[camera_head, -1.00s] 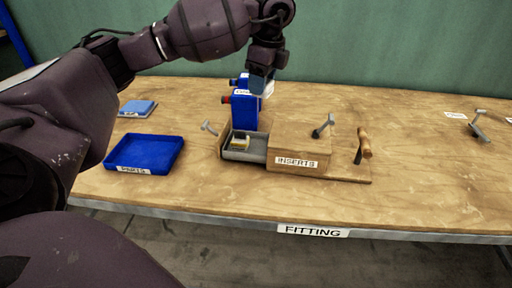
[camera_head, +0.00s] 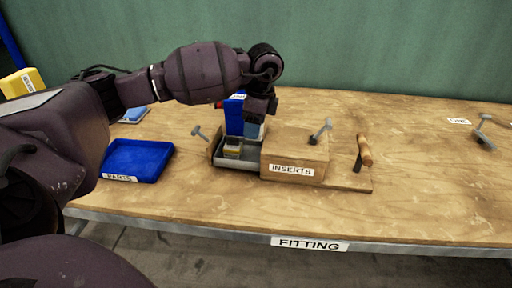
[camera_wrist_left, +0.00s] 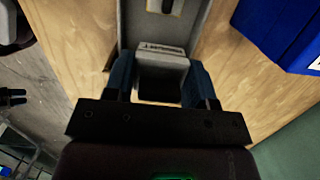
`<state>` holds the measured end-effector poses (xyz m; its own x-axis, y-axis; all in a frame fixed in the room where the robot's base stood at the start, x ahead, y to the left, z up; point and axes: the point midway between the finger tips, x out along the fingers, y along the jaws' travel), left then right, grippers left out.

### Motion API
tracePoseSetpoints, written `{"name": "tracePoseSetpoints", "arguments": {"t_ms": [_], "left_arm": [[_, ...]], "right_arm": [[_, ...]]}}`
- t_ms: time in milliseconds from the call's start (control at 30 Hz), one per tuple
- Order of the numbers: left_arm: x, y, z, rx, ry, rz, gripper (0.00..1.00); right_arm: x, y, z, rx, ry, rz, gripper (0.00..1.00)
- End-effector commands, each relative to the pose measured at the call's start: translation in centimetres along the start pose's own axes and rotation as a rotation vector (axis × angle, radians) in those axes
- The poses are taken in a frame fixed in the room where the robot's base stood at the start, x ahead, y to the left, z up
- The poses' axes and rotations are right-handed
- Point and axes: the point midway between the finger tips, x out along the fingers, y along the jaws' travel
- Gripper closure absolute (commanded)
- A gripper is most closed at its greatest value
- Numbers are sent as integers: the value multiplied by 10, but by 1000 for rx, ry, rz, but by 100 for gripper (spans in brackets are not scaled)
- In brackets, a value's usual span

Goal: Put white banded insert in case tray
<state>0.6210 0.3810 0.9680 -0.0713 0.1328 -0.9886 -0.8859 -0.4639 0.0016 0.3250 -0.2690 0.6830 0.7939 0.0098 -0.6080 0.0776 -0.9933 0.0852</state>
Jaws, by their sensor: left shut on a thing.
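Whether the insert touches the tray floor cannot be told. My right gripper is not seen.
A blue PARTS tray (camera_head: 138,160) lies to the left. Grey T-shaped handles (camera_head: 321,131) and a wooden-handled tool (camera_head: 364,150) are near the case. The bench to the right is largely clear.

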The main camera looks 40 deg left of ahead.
Motion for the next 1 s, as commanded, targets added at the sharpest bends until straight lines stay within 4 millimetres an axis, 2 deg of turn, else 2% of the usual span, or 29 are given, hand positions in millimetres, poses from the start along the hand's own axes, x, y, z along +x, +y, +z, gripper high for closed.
{"name": "tracePoseSetpoints", "arguments": {"t_ms": [33, 267, 600, 1000], "left_arm": [[7, 0, -1, 0, 0, 1, 81], [17, 0, -3, 0, 1, 0, 81], [67, 0, -10, 2, -1, 3, 81], [69, 0, -11, 0, 1, -2, 81]], "right_arm": [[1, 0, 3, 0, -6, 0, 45], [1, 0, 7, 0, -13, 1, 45], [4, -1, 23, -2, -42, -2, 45], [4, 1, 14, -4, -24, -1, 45]]}}
